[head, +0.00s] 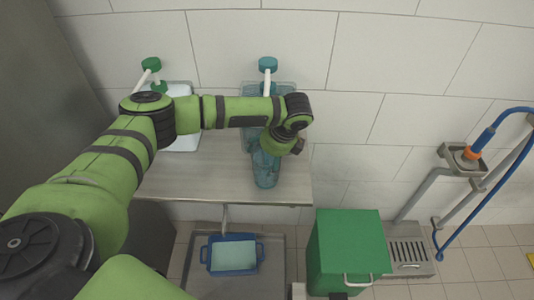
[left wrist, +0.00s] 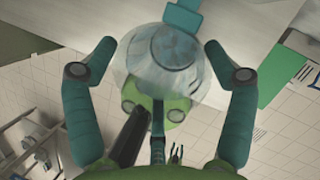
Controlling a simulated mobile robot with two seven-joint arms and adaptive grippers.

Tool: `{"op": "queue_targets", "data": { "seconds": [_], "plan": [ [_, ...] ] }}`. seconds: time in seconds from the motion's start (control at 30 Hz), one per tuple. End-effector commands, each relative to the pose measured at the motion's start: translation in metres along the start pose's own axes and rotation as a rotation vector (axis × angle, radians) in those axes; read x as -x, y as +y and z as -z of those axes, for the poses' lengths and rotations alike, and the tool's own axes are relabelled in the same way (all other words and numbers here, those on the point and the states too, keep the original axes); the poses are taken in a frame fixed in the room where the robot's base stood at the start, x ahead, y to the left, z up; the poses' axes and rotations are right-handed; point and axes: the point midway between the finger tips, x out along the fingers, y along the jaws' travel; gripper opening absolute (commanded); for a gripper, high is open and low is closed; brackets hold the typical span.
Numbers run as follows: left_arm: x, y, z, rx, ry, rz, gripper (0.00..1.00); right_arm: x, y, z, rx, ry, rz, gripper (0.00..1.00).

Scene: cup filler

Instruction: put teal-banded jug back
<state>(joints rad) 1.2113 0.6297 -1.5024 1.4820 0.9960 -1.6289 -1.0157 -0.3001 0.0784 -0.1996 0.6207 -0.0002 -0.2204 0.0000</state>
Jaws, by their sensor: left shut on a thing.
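The clear, bluish jug (head: 265,173) is upright at the front part of the counter, below my left wrist in the head view. My left gripper (head: 272,148) is shut on it; the wrist and arm partly hide the grip. In the left wrist view the clear round jug (left wrist: 160,60) lies between the two fingers of the left gripper (left wrist: 160,52), with a teal part (left wrist: 183,17) at its far side. I cannot tell whether the jug touches the counter. My right gripper is not in view.
The counter (head: 205,182) carries a teal-topped dispenser (head: 268,64) behind my arm and a green-topped one (head: 151,64) to its left. Below are a blue tray (head: 210,262) and a green bin (head: 345,240). A blue hose (head: 490,190) hangs at the right wall.

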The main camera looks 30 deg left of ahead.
Motion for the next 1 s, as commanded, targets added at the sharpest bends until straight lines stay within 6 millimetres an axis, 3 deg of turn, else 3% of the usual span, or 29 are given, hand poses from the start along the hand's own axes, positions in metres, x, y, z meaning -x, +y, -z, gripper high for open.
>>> {"op": "queue_targets", "data": {
  "seconds": [0.07,0.1,0.13,0.57,0.77,1.0],
  "plan": [
    [-0.002,0.0,0.001,0.0,0.0,-0.001,0.28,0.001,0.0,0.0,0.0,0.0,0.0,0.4],
    [-0.002,0.0,0.001,0.0,0.0,0.0,0.96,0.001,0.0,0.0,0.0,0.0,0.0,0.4],
    [-0.002,0.0,0.001,0.0,0.0,0.0,1.0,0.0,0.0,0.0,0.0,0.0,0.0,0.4],
    [0.002,0.0,0.0,0.001,0.0,0.001,1.0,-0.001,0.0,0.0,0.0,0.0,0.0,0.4],
    [0.032,-0.002,0.001,0.0,0.001,0.005,1.0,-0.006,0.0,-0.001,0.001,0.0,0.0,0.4],
    [0.05,-0.007,0.059,-0.006,0.003,0.003,1.0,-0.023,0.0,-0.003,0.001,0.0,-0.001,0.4]
  ]
}}
